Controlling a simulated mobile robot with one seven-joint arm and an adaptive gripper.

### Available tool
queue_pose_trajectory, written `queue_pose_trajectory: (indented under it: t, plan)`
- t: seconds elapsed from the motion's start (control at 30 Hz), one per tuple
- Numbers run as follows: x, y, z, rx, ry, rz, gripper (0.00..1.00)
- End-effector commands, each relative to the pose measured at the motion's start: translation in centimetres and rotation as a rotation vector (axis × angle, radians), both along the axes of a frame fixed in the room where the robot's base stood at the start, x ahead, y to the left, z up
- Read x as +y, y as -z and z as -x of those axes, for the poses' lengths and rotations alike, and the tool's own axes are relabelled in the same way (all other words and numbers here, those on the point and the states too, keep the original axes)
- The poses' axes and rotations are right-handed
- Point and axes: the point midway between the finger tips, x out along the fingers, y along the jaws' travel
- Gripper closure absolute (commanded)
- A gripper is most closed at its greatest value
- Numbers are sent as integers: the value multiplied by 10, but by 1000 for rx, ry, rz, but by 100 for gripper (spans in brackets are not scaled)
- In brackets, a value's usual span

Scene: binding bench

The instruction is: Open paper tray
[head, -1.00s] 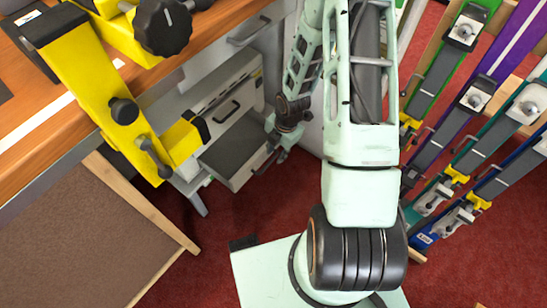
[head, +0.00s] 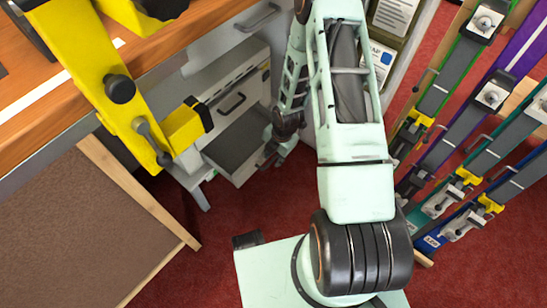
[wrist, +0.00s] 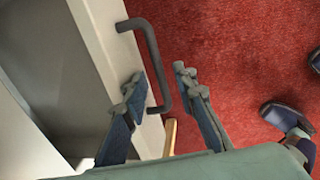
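The paper tray (head: 240,147) is the low pale drawer of the grey cabinet. It stands out from the cabinet, showing a dark inside. My gripper (head: 272,157) is at the tray's front, small and partly hard to make out in the head view. In the wrist view, the dark bar handle (wrist: 155,62) is fixed to the tray's pale front (wrist: 108,42). My gripper (wrist: 160,82) is open there, with one finger on each side of the handle's line. Gaps show between the fingers and the bar.
An upper drawer with a black handle (head: 232,103) is shut above the tray. A wooden bench (head: 40,105) with a yellow clamp tool (head: 95,75) is at the left. A brown framed board (head: 70,220) stands below it.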

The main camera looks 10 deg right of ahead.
Motion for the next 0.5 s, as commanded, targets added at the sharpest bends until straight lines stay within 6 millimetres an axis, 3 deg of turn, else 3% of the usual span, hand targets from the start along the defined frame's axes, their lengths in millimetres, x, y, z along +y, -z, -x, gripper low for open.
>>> queue_pose_trajectory:
  t: [0.2, 0.43, 0.5]
  plan:
    - [0, 0, 0, 0, 0, 0, 74]
    - [0, 0, 0, 0, 1, 0, 99]
    - [0, 0, 0, 0, 1, 0, 100]
